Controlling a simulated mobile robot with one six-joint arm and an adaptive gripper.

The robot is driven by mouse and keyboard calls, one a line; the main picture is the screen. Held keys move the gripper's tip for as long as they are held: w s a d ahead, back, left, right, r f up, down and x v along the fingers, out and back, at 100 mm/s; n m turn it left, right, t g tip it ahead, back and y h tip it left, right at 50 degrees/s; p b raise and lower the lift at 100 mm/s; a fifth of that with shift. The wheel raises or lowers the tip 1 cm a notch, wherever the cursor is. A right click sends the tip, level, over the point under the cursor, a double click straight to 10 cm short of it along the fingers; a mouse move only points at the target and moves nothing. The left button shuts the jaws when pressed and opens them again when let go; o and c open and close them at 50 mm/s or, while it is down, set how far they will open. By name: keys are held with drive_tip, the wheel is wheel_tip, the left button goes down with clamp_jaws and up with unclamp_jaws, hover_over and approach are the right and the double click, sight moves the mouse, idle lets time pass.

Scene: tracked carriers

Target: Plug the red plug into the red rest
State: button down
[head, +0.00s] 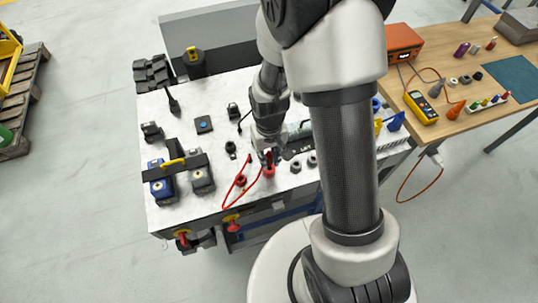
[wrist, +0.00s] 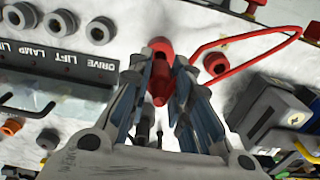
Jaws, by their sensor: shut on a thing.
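My gripper (head: 268,154) is shut on the red plug, low over the front of the white bench top. In the wrist view the plug (wrist: 160,88) shows between the fingertips (wrist: 161,75). A round red piece (wrist: 160,45) lies right beyond the plug; it also shows below my gripper in the head view (head: 269,171). I cannot tell whether the plug touches or enters it. A separate red ring-shaped holder (wrist: 215,64) with a dark opening stands beside it, and also shows in the head view (head: 240,180). Which red piece is the rest is unclear.
A red cable (wrist: 245,40) makes a loose loop around that side. Several grey rings (wrist: 97,30) stand in a row near a labelled panel (wrist: 80,58). Blue and grey blocks (head: 161,187) stand at the left. A wooden table (head: 470,80) is at the right.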

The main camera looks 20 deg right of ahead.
drive_tip(key=shift+f+b, duration=1.4)
drive_tip(key=shift+f, duration=0.4)
drive_tip(key=c, duration=1.4)
unclamp_jaws()
drive_tip(key=shift+r, duration=0.1)
wheel_tip(320, 180, up, 12)
drive_tip(key=shift+f, duration=0.1)
drive_tip(key=shift+r, duration=0.25)
wheel_tip(320, 180, up, 10)
drive_tip(key=t, duration=0.2)
hover_over(269, 162)
drive_tip(key=s, duration=0.4)
drive_tip(key=s+r+t, duration=0.2)
drive_tip(key=s+r, duration=0.4)
drive_tip(key=s, duration=0.4)
drive_tip(key=shift+d+r+t, duration=0.25)
drive_tip(key=shift+r+t, duration=0.05)
